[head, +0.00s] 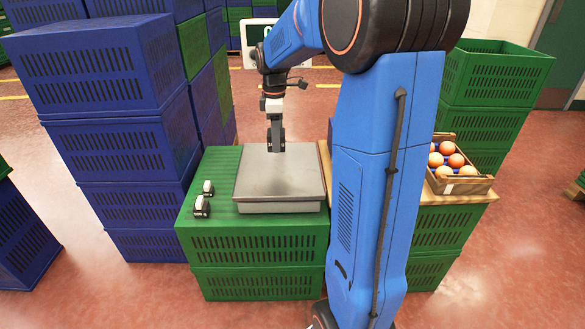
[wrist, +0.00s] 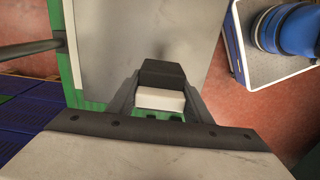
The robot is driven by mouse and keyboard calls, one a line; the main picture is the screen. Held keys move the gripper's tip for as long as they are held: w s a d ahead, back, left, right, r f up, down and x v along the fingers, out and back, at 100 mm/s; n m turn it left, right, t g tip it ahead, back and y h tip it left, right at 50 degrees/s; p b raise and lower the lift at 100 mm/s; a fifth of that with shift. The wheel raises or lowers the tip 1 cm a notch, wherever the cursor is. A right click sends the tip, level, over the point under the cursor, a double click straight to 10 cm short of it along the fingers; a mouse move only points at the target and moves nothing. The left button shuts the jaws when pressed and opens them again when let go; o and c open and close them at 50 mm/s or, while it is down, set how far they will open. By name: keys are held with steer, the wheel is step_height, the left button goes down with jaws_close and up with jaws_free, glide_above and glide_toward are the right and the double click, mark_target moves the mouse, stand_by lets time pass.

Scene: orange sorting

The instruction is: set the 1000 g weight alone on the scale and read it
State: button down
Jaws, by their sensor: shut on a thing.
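My gripper (head: 276,145) points down over the back part of the scale's grey plate (head: 279,180). In the wrist view its fingers (wrist: 160,97) are shut on a small black-and-white weight (wrist: 161,74). No marking on it can be read, and I cannot tell whether it touches the plate. The plate also shows in the wrist view (wrist: 115,40). Two other small black-and-white weights, one farther back (head: 208,187) and one nearer (head: 201,206), stand left of the scale, off its plate. A white-framed panel (head: 249,31), seemingly the scale's display, is partly hidden by my arm; no reading is legible.
The scale stands on a green crate stack (head: 255,245). Blue crates (head: 105,150) rise close on the left. At right, a wooden tray (head: 462,186) of several round orange-brown fruits sits on a board, with tall green crates (head: 495,75) behind. My arm hides the middle.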

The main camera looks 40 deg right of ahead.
steer(key=shift+s+d+f, duration=0.1)
steer(key=shift+s+d, duration=0.05)
steer(key=shift+f, duration=4.75)
steer(key=shift+f, duration=0.1)
steer(key=c, duration=0.9)
jaws_free()
